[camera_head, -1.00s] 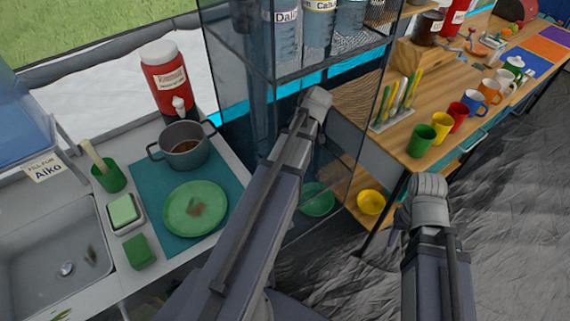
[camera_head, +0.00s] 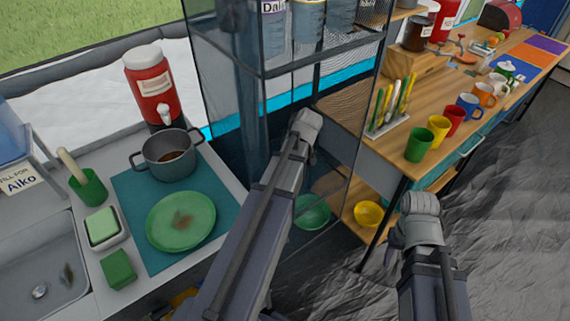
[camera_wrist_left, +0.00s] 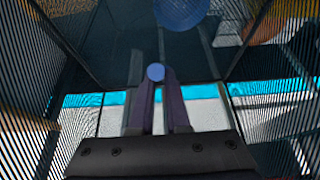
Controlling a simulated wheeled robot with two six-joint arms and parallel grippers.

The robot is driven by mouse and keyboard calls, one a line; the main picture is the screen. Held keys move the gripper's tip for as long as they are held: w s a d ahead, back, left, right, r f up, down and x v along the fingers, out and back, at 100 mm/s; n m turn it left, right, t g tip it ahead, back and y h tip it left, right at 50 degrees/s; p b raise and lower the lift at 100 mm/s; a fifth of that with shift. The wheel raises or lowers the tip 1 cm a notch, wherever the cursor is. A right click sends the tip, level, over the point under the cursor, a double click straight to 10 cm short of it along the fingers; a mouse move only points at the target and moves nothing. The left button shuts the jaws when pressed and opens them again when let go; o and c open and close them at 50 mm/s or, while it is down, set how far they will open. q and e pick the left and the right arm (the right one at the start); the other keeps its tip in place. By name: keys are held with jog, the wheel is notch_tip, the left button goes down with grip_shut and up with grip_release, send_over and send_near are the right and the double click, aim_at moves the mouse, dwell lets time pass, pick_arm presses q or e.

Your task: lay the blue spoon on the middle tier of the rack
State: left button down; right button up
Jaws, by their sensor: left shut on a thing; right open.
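The rack (camera_head: 262,72) is a tall see-through mesh cabinet with several tiers, in the middle of the head view. My left arm reaches up in front of it, and its jaws cannot be made out there. In the left wrist view my left gripper (camera_wrist_left: 157,92) is shut on the blue spoon (camera_wrist_left: 155,71); only a small round blue end shows between the fingertips. Mesh walls surround the gripper in that view. My right gripper (camera_head: 394,250) is open and empty, low at the right beside the wooden bench.
Labelled jars (camera_head: 307,22) stand on an upper tier; a green bowl (camera_head: 312,212) sits low in the rack. A round blue thing (camera_wrist_left: 180,10) is above the left gripper. A pot (camera_head: 168,155) and green plate (camera_head: 181,221) stand left; mugs (camera_head: 437,131) line the bench (camera_head: 345,100).

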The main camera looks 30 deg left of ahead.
pick_arm(q)
notch_tip(320, 180, down, 4)
jog(key=b, duration=0.3)
jog(key=shift+r, duration=0.2)
jog(key=c, duration=0.9)
grip_release()
